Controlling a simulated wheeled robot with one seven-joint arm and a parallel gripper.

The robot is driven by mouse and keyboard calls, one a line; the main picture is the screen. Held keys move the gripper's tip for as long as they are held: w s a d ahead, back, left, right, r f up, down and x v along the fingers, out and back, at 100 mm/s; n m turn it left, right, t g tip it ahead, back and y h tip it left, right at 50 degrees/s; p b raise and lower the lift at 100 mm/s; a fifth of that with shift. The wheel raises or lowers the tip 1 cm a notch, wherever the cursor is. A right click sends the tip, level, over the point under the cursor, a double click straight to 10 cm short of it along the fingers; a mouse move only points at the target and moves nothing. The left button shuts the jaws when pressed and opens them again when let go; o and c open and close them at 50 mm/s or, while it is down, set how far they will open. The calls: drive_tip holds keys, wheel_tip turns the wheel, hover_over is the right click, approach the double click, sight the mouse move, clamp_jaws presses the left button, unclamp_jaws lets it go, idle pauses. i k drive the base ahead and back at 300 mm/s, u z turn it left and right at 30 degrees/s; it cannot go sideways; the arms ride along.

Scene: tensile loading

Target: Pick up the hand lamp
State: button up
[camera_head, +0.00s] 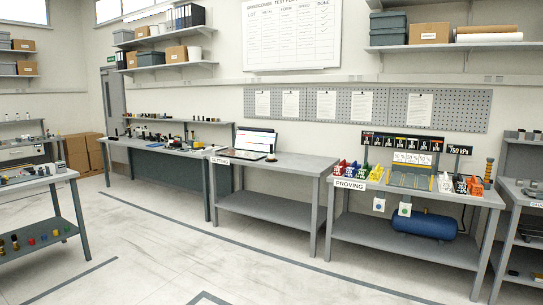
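I cannot make out the hand lamp for certain in this view. Many small items stand on the benches, too small to tell apart. A row of small dark tools and parts lies on the far left bench (170,148). My gripper is not in view.
An open laptop (253,142) sits on the middle bench (290,164). Coloured bins (350,171) and a blue tank (424,222) are at the proving bench. A near-left bench (38,179) holds small parts. The floor (180,245) between is clear.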

sight(270, 157)
drive_tip(key=z, duration=0.3)
drive_tip(key=i, duration=5.3)
drive_tip(key=u, duration=1.2)
drive_tip(key=i, duration=1.55)
drive_tip(key=u, duration=0.35)
drive_tip(key=i, duration=0.5)
drive_tip(key=u, duration=0.05)
